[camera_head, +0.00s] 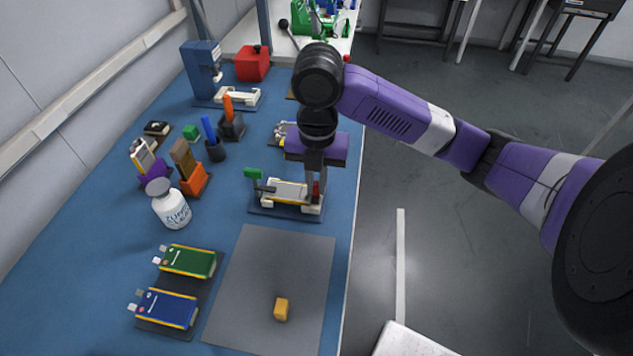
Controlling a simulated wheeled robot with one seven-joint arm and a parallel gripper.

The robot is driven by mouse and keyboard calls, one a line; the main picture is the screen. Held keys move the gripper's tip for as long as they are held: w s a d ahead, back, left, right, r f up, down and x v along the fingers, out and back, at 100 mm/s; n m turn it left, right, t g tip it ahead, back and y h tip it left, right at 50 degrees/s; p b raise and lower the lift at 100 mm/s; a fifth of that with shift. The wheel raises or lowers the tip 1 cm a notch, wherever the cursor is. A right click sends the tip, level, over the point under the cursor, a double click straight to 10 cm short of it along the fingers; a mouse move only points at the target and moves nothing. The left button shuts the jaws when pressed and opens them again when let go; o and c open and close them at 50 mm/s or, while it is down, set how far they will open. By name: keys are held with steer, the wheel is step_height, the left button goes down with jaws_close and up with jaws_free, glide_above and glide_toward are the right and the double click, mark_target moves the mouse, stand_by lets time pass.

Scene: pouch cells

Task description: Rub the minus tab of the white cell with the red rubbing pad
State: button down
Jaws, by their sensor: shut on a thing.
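My gripper (316,182) points down at the fixture's right end. It is shut on a small red piece, which looks like the red rubbing pad (316,190). The pad is at the cell's right end. I cannot tell whether it touches a tab. The cell's tabs and their marks are too small or hidden behind the gripper to make out.
A grey mat (262,255) with a yellow block (281,309) lies in front. Green (189,261) and blue (167,308) cells lie left of it. A white bottle (171,205), an orange holder (196,181) and a blue press (201,68) stand farther left and back.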

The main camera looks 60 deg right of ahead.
steer(key=shift+r+p, duration=2.3)
steer(key=shift+r, duration=0.8)
steer(key=shift+f, duration=0.1)
steer(key=shift+d, duration=0.1)
